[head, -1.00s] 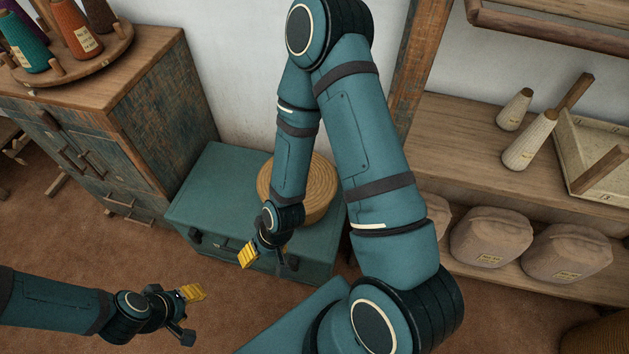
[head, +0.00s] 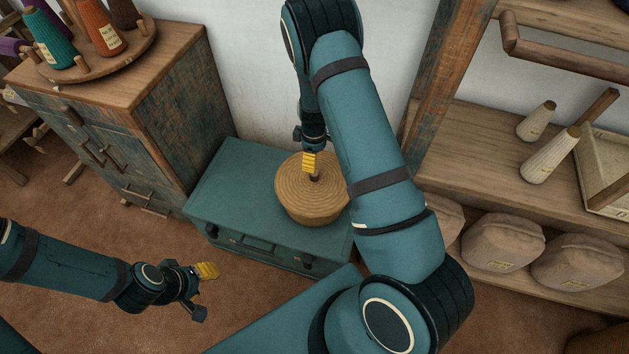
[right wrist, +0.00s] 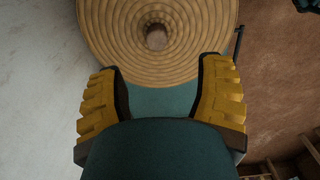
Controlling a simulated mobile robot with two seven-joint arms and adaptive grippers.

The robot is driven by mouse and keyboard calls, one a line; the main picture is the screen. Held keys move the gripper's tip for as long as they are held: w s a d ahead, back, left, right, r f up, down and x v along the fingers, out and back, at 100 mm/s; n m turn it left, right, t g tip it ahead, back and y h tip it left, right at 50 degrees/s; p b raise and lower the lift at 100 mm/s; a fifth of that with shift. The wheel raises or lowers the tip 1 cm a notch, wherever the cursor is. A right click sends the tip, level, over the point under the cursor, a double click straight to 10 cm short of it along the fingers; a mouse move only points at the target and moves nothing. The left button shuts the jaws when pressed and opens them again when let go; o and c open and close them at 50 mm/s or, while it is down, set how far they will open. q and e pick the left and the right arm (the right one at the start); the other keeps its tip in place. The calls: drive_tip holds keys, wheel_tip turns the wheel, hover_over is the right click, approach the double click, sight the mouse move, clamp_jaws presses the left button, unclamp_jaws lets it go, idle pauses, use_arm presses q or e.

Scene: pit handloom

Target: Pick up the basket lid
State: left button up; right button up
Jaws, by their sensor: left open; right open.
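The basket lid (head: 300,188) is a round, coiled, straw-coloured disc with a small dark knob (head: 315,178) at its centre. It lies on the round woven basket (head: 305,217), which stands on a teal chest. My right gripper (head: 309,158) is over the far part of the lid, close to the knob, and looks empty. In the right wrist view the lid (right wrist: 115,45) and knob (right wrist: 156,38) are ahead of the open right fingers (right wrist: 160,88). The knob is not between the fingers. My left gripper (head: 204,288) is open and empty over the floor at lower left.
The teal chest (head: 232,185) has a clear top left of the basket. A wooden cabinet (head: 165,120) with a round tray of thread cones (head: 105,38) stands to the left. A shelf (head: 480,150) with cones and wrapped bundles (head: 502,242) is at right. A white wall is behind.

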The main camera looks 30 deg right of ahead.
sight(314, 175)
wheel_tip(314, 175, down, 6)
drive_tip(key=shift+r+b, duration=0.2)
drive_tip(key=shift+b, duration=0.25)
wheel_tip(314, 175, down, 5)
drive_tip(key=shift+w+d+f+b, duration=0.1)
drive_tip(key=shift+w+d+b, duration=0.05)
drive_tip(key=shift+b, duration=0.55)
clamp_jaws()
